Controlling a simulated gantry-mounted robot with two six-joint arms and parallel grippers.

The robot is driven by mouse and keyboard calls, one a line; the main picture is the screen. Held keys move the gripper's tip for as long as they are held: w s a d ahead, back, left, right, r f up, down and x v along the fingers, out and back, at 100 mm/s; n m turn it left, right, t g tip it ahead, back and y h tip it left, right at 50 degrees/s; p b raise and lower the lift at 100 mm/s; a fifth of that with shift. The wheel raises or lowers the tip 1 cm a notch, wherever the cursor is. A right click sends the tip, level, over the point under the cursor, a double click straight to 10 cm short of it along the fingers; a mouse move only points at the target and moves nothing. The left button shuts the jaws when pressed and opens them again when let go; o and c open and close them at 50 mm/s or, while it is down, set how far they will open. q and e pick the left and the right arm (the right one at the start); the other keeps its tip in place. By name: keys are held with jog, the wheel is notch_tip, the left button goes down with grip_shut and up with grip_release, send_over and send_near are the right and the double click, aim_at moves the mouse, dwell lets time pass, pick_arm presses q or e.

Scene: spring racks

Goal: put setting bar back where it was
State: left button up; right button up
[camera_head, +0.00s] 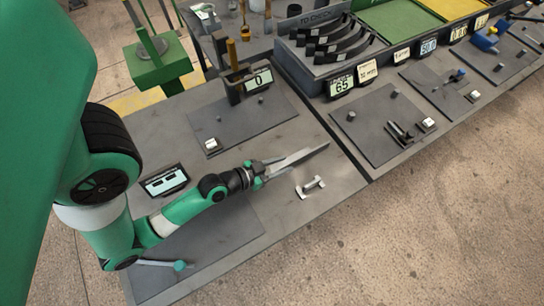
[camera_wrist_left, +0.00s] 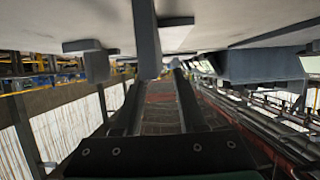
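My left gripper (camera_head: 300,158) reaches over the near bench, its long grey fingers pointing right. A grey rod with a teal knob (camera_head: 160,263) lies on the dark plate at the bench's lower left. I cannot tell which of these, if either, is the setting bar. My right gripper is not in view.
A dark plate with an upright rack (camera_head: 233,88) and a display reading 0 (camera_head: 258,80) stands behind the gripper. Another display (camera_head: 166,181) sits left of my forearm. A tray of black curved springs (camera_head: 330,40) is at the back. The wrist view looks upside down.

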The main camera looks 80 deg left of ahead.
pick_arm(q)
jog(key=shift+g, duration=0.3)
jog(key=v, duration=0.2)
jog(key=b+v, duration=0.1)
jog(key=v, duration=0.1)
jog(key=f+b+v, duration=0.1)
jog(key=v, duration=0.1)
jog(key=shift+s+a+f, duration=0.1)
jog(key=shift+s+a, duration=0.1)
jog(key=shift+s, duration=0.1)
jog(key=shift+s+d+r+b, duration=0.25)
jog(key=shift+s+r+b, duration=0.1)
jog(key=shift+b, duration=0.2)
jog(key=shift+s+d+r, duration=0.15)
jog(key=shift+d+r, duration=0.15)
jog(key=shift+r, duration=0.15)
